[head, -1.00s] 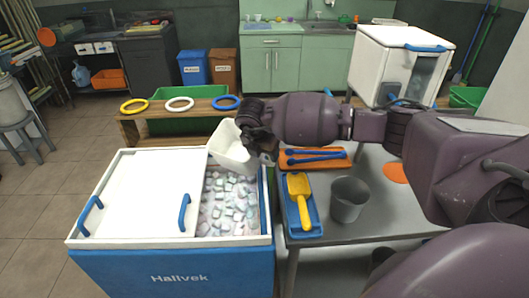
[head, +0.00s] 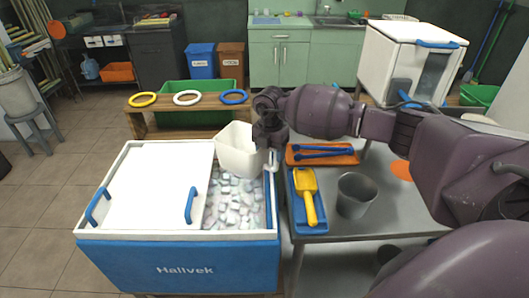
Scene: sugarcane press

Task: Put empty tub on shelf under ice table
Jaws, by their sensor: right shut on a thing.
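The white tub (head: 238,152) is above the far end of the open ice chest (head: 150,262), over the ice cubes (head: 233,205). It sits nearly upright, and its inside looks empty where I can see it. My right gripper (head: 268,150) is shut on the tub's right side; its fingers are partly hidden against the tub. The ice table (head: 395,215) is the grey metal table to the right of the chest. Its under-shelf is mostly hidden by the tabletop and my right arm. My left gripper is not in view.
On the table are a yellow scoop (head: 309,200) on a blue tray, blue tongs on an orange tray (head: 340,159) and a metal cup (head: 356,195). A white ice machine (head: 410,60) stands behind. A wooden bench (head: 140,124) with coloured rings is beyond the chest.

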